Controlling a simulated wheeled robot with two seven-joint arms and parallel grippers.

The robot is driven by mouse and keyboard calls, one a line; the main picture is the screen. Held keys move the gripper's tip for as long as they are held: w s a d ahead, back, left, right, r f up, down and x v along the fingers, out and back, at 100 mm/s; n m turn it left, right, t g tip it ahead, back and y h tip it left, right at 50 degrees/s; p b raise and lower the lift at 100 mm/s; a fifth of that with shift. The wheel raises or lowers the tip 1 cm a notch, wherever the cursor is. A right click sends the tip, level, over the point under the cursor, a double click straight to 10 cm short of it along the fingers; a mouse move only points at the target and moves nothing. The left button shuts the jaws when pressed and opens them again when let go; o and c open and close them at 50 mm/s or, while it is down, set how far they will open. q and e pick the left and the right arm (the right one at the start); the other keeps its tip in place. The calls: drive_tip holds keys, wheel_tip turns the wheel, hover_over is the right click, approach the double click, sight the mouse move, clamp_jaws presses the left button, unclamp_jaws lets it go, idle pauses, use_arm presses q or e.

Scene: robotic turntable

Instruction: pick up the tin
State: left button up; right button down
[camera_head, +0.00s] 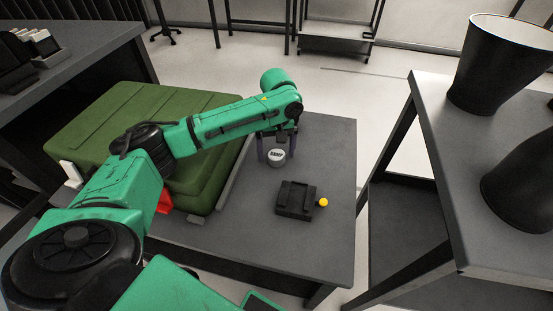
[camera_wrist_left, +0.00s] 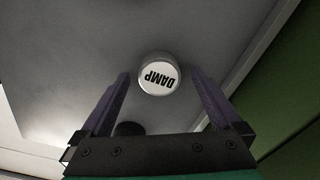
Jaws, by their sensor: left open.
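The tin (camera_head: 277,157) is a small round can with a white top on the grey table, near its far side. In the left wrist view the tin (camera_wrist_left: 159,75) shows its white lid with the word "DAMP" upside down. My left gripper (camera_head: 278,152) points down over the tin, with its purple fingers on either side. In the left wrist view the left gripper (camera_wrist_left: 158,80) is open, and the tin shows between the fingertips with gaps visible. The exact height of the fingers over the table is hard to tell. My right gripper is not in view.
A black block-like device (camera_head: 296,200) with a yellow ball (camera_head: 323,202) stands nearer on the grey table (camera_head: 325,150). A green case (camera_head: 120,115) lies to the left. A side table (camera_head: 440,130) with black bins (camera_head: 490,65) is at the right.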

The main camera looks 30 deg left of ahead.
sight(277, 154)
use_arm(q)
drive_tip(key=shift+r, duration=0.1)
drive_tip(key=c, duration=1.5)
drive_tip(key=shift+o, duration=0.2)
drive_tip(key=shift+r, duration=0.1)
